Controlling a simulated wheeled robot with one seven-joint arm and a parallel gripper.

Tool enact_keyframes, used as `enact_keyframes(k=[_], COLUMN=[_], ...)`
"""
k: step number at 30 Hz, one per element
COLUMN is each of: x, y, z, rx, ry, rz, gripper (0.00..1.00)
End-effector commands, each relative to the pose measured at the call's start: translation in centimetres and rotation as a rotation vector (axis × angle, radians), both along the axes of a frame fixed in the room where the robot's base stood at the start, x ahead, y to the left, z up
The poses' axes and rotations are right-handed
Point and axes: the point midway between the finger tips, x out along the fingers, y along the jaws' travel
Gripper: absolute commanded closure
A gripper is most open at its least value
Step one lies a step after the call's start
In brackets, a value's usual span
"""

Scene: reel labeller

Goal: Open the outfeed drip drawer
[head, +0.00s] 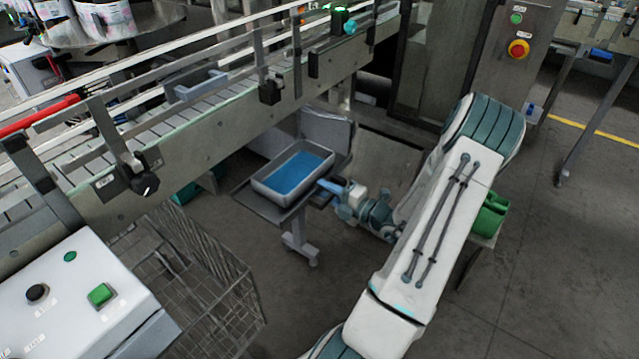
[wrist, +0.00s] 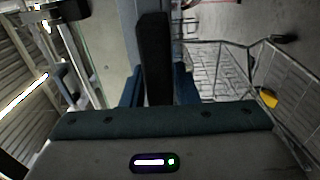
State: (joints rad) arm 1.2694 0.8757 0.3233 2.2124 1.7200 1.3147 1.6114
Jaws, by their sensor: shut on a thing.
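A shallow grey tray (head: 259,186) with a blue inside shows below the conveyor in the head view. I take it for the drip drawer, but cannot be sure. My gripper (head: 331,187) is at its right front side, reaching in from the right. In the wrist view my gripper (wrist: 157,82) has its two blue fingers on either side of a dark upright bar (wrist: 153,50), which looks like a handle, and is shut on it. The contact is too small to make out in the head view. How far the drawer stands out cannot be told.
The conveyor (head: 200,135) runs above and behind the tray. A wire basket (head: 205,265) stands at the front left, beside a white control box (head: 75,300). A green container (head: 488,215) is behind my arm. Open floor (head: 560,260) lies to the right.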

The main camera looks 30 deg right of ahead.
Motion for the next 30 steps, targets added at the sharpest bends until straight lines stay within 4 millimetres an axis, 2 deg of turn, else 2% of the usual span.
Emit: enact_keyframes(k=[11,12,13,23,26,30], x=[-0.2,-0.2,-0.2,-0.3,-1.2,-3.6], y=[0.0,0.0,0.0,-0.2,-0.5,-1.5], z=[-0.1,-0.1,-0.1,0.0,0.0,-0.1], rx=[0.0,0.0,0.0,0.0,-0.001,-0.002], ry=[0.001,0.001,0.001,0.0,0.0,0.0], rz=[0.001,0.001,0.001,-0.001,-0.001,-0.005], gripper=[1.0,0.65,0.58,0.58,0.58,0.58])
